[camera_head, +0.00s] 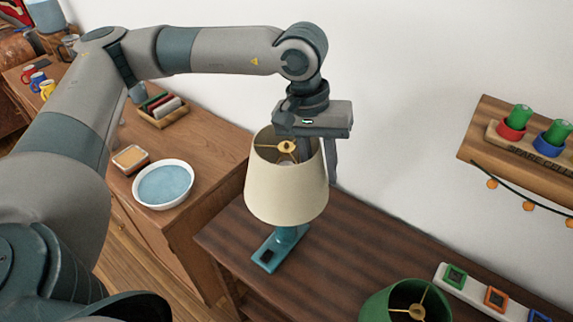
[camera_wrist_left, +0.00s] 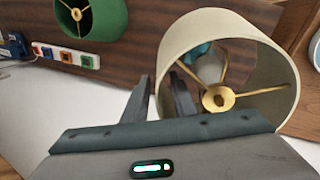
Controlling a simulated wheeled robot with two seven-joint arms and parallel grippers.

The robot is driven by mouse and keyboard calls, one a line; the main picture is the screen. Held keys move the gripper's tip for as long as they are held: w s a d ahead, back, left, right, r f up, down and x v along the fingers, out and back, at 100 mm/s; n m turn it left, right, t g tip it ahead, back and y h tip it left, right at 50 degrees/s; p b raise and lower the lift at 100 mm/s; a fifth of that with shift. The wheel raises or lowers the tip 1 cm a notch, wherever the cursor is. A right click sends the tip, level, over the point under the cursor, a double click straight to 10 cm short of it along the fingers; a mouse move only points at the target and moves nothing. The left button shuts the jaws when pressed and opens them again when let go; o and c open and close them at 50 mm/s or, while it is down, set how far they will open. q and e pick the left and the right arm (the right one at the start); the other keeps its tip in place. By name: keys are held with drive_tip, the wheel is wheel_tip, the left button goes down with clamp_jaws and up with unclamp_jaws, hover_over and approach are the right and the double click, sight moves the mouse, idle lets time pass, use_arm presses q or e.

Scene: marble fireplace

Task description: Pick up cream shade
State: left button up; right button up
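The cream shade (camera_head: 286,190) sits upright on a lamp with a teal base (camera_head: 280,245) on the dark wooden table. Its open top shows a gold hub with spokes, and it also shows in the left wrist view (camera_wrist_left: 222,25). My left gripper (camera_head: 318,165) points down at the shade's right rim. In the left wrist view my left gripper (camera_wrist_left: 162,100) has one finger outside the shade and one inside, with the wall between them and gaps visible. It looks open. My right gripper is not in view.
A green shade (camera_head: 405,300) stands at the front of the dark table (camera_head: 370,240), near a white strip with colored squares (camera_head: 485,290). A blue-filled bowl (camera_head: 163,184) is on the left cabinet. A wall shelf (camera_head: 510,150) holds green items in colored cups.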

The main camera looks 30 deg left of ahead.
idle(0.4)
use_arm(q)
clamp_jaws()
drive_tip(key=shift+r, duration=0.45)
drive_tip(key=b+v, duration=0.1)
drive_tip(key=v, duration=0.1)
drive_tip(key=d+b+v, duration=0.1)
drive_tip(key=v, duration=0.2)
drive_tip(key=b+v, duration=0.1)
drive_tip(key=v, duration=0.1)
drive_tip(key=shift+w+d+r, duration=0.15)
drive_tip(key=shift+d+r, duration=0.15)
drive_tip(key=shift+r, duration=0.9)
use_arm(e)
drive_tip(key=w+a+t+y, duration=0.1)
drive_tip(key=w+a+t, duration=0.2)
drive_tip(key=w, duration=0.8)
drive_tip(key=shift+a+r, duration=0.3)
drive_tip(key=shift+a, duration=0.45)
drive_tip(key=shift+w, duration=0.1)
